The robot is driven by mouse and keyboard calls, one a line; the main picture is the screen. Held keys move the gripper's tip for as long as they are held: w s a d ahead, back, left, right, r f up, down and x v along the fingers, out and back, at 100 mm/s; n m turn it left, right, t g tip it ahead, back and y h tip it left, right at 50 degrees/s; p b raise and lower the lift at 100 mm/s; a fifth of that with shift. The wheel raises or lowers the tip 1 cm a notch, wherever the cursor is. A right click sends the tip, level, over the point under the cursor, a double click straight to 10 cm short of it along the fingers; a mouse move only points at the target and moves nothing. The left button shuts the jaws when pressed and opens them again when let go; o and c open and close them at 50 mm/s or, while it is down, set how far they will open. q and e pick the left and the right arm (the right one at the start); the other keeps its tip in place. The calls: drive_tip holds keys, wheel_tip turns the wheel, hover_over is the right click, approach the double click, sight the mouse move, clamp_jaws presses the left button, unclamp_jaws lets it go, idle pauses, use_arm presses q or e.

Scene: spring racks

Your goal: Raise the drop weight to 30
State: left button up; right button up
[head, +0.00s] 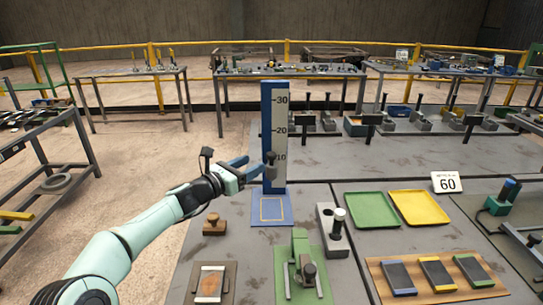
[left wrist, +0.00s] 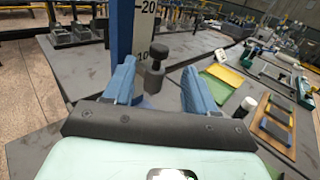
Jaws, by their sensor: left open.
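The blue scale post (head: 268,135) stands on a blue base plate (head: 285,212) and carries a white strip marked 10, 20 and 30. It also shows in the left wrist view (left wrist: 119,35). The drop weight (head: 270,158), a dark piece with a round knob, is in front of the post near the 10 mark. In the left wrist view the weight (left wrist: 156,76) appears between and beyond my blue fingers. My left gripper (head: 260,166) is open at the weight, with nothing clearly gripped. My right gripper is not in view.
Green (head: 372,211) and yellow (head: 419,207) trays lie right of the post, beside a sign reading 60 (head: 446,183). A grey fixture with a dark post (head: 333,230) and a green clamp (head: 300,262) stand nearer. A wooden stamp (head: 214,225) is below my left arm.

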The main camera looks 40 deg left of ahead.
sight(268, 155)
use_arm(q)
drive_tip(key=w+p, duration=0.1)
drive_tip(key=w, duration=0.1)
drive_tip(key=w+p, duration=0.1)
drive_tip(key=w, duration=0.2)
drive_tip(key=w+p, duration=0.1)
drive_tip(key=w, duration=0.2)
drive_tip(key=shift+d+r, duration=0.15)
drive_tip(key=shift+d, duration=0.25)
drive_tip(key=shift+w+f+p, duration=0.2)
drive_tip(key=shift+w+p, duration=0.35)
drive_tip(key=shift+w, duration=0.2)
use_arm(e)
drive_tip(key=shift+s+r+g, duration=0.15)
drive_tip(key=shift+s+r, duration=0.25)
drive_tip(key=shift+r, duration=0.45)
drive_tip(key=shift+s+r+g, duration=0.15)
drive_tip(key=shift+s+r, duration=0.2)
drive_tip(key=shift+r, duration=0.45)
